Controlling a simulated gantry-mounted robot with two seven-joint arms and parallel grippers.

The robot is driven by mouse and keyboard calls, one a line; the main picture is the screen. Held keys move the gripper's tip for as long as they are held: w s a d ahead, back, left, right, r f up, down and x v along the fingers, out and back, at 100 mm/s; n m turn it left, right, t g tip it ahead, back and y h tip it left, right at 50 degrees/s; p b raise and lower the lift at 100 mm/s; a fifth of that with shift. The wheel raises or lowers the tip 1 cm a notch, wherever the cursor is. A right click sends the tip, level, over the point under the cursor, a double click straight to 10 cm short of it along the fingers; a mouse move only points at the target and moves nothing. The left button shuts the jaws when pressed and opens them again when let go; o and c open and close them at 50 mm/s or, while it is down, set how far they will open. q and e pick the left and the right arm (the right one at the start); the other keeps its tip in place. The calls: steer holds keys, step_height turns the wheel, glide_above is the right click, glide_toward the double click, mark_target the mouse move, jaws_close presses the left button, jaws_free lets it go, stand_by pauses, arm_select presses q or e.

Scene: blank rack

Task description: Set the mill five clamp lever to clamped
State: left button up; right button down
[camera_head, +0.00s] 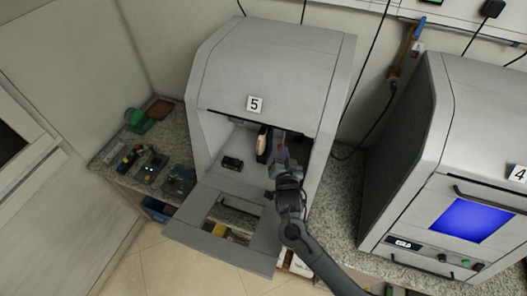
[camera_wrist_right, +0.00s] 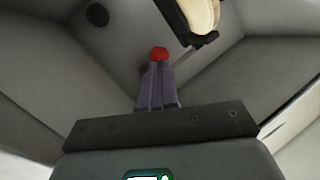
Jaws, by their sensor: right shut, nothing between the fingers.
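The mill marked 5 (camera_head: 225,75) stands with its front door (camera_head: 188,215) folded down. My right arm reaches in through the opening, and my right gripper (camera_head: 283,157) is inside the chamber. In the right wrist view the gripper (camera_wrist_right: 159,68) is shut and empty, its fingers together. A red knob (camera_wrist_right: 159,53), which looks like the end of the clamp lever, shows right at the fingertips; I cannot tell whether they touch. The rest of the lever is hidden, so its position is unclear. My left gripper is not in view.
A cream part in a dark holder (camera_wrist_right: 203,14) hangs close beside the knob; it also shows in the head view (camera_head: 262,142). A small black block (camera_head: 232,163) sits on the chamber floor. Mill 4 (camera_head: 405,130) stands at right. Small items (camera_head: 150,165) lie on the left counter.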

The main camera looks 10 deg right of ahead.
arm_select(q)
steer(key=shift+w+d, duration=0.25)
